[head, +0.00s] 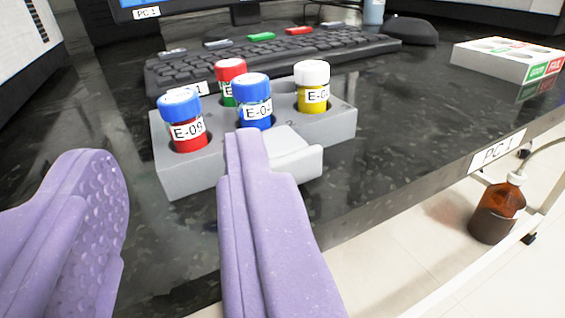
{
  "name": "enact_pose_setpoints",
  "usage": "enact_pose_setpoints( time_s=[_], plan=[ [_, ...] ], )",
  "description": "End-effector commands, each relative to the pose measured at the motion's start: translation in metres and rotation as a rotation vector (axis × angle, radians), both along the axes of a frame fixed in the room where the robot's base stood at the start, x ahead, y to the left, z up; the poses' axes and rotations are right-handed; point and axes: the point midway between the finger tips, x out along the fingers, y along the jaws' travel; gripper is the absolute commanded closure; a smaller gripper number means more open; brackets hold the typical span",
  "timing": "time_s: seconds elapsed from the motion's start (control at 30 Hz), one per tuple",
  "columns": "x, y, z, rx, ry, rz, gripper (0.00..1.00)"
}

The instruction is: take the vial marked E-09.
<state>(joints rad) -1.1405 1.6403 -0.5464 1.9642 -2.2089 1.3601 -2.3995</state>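The vial marked E-09 (186,128) has a blue cap and red contents. It stands upright in the front-left hole of a grey rack (180,181) on the dark bench. My gripper (172,158) has two purple fingers, spread wide apart with nothing between them. The left finger is low at the left of the picture. The right finger reaches up to the rack's front, right of E-09, and covers part of the rack. Neither finger appears to touch E-09; exact depth is hard to tell.
The rack also holds a blue-capped vial (252,100), a red-capped vial (230,80) and a white-capped vial (313,86). A keyboard (290,55) lies behind it. A white GOOD/FAIL holder (507,59) is far right. The bench edge drops off at right, above a brown bottle (497,209).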

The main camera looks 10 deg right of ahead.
Motion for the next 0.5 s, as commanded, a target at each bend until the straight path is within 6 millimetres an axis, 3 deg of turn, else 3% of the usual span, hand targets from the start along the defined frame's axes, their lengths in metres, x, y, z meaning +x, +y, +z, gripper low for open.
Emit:
enact_pose_setpoints(
  time_s=[0.17,0.5],
  plan=[
    [0.011,0.004,-0.01,-0.078,0.014,0.044,0.65],
    [0.064,0.009,-0.01,-0.071,0.015,0.04,0.65]
  ],
)
